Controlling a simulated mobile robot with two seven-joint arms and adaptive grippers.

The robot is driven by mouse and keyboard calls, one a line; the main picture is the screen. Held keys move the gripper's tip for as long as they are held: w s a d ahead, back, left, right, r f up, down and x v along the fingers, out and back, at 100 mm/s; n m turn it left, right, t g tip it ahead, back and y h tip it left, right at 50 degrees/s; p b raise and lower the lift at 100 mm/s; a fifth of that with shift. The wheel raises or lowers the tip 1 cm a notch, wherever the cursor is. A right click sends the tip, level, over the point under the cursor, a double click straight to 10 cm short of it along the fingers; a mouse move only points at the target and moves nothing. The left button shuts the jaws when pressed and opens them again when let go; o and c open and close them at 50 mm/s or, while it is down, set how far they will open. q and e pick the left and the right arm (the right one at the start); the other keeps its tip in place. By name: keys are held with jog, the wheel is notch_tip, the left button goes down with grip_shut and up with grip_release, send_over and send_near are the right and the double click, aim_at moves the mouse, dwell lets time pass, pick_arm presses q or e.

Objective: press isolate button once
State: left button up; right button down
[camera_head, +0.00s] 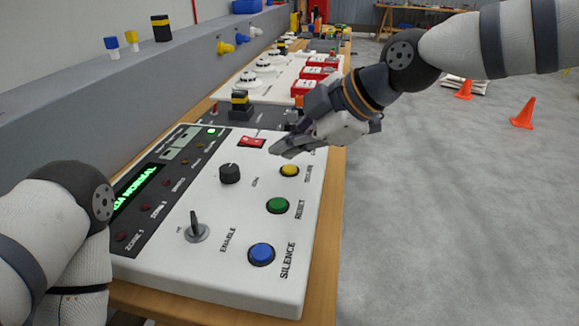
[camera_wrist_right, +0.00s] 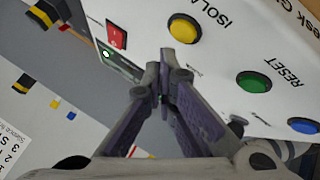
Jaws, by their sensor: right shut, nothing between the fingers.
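The isolate button is the yellow round button (camera_head: 289,170) at the far right side of the white panel (camera_head: 215,265). In the right wrist view the yellow button (camera_wrist_right: 184,27) sits beside lettering that begins "ISOLA". My right gripper (camera_head: 276,149) is shut and empty, its tips pointing down to the left. In the head view the tips appear just beyond the yellow button, near the red rocker switch (camera_head: 252,142). In the right wrist view the shut fingertips (camera_wrist_right: 164,62) appear just below the yellow button, with a gap in the picture. My left gripper is out of view.
On the same panel are a green RESET button (camera_head: 277,205), a blue SILENCE button (camera_head: 261,253), a black knob (camera_head: 230,174) and a key switch (camera_head: 196,230). More panels stand behind. Open floor lies right, with orange cones (camera_head: 522,113).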

aim_at(288, 171)
jog(key=shift+r, duration=2.2)
jog(key=shift+f, duration=0.1)
